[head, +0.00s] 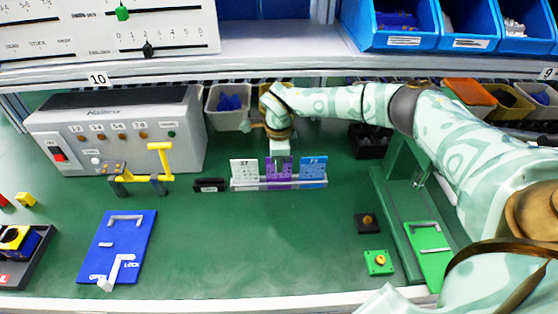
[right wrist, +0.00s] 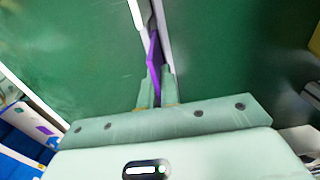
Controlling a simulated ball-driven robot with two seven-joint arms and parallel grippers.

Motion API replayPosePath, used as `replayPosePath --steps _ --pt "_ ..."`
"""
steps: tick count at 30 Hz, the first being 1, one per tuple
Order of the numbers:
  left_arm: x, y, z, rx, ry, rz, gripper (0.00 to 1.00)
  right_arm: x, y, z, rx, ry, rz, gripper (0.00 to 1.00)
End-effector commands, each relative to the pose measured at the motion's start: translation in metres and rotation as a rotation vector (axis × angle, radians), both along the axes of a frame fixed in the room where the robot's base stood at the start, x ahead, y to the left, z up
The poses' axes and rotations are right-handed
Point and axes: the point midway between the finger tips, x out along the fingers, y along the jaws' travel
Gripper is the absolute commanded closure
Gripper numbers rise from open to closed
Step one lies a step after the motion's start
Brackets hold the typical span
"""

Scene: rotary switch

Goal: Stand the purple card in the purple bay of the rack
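The rack (head: 247,185) stands on the green table near the middle of the head view, a low pale rail. A white card (head: 243,170) stands in it on the left and a blue card (head: 313,169) on the right. The purple card (head: 279,169) is between them, upright, at the purple bay. I cannot tell whether its lower edge rests in the bay. My right gripper (head: 280,154) is directly above it, pointing down. In the right wrist view, its fingers (right wrist: 157,88) are close on both sides of the purple card (right wrist: 154,60). My left gripper is not in view.
A small black block (head: 209,185) lies left of the rack. A grey control box (head: 120,130) and a yellow handle (head: 160,160) stand farther left. Grey and black bins are behind. A green frame (head: 395,210) stands to the right. The table in front of the rack is clear.

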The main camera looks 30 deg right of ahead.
Motion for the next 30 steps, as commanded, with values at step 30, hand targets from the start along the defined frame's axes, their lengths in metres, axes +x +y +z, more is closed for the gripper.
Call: replayPosePath --steps 30 --pt "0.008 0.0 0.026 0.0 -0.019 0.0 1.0 0.001 0.0 0.088 -0.001 -0.007 0.0 0.71"
